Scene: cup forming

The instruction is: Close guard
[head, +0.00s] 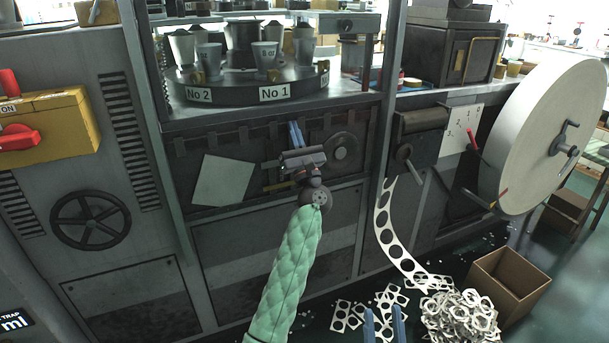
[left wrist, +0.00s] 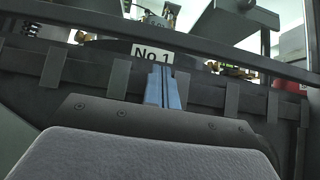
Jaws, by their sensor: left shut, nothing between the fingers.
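My left gripper (head: 296,134), on the green-sleeved arm, is shut and empty. It points up in front of the dark machine panel (head: 225,140), below the turntable (head: 230,97). In the left wrist view its blue fingers (left wrist: 163,88) lie together, below the "No 1" label (left wrist: 152,52). No guard panel can be clearly told apart in the machine frame; the cups on the turntable show plainly between the uprights (head: 147,125). My right gripper (head: 385,325) shows at the bottom edge of the head view, with its two blue fingers apart.
A paper roll (head: 545,135) stands at the right, and a punched strip (head: 386,225) runs down to a scrap pile (head: 465,315) beside a cardboard box (head: 508,282). A yellow switch box (head: 45,130) and a black handwheel (head: 90,220) are at the left.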

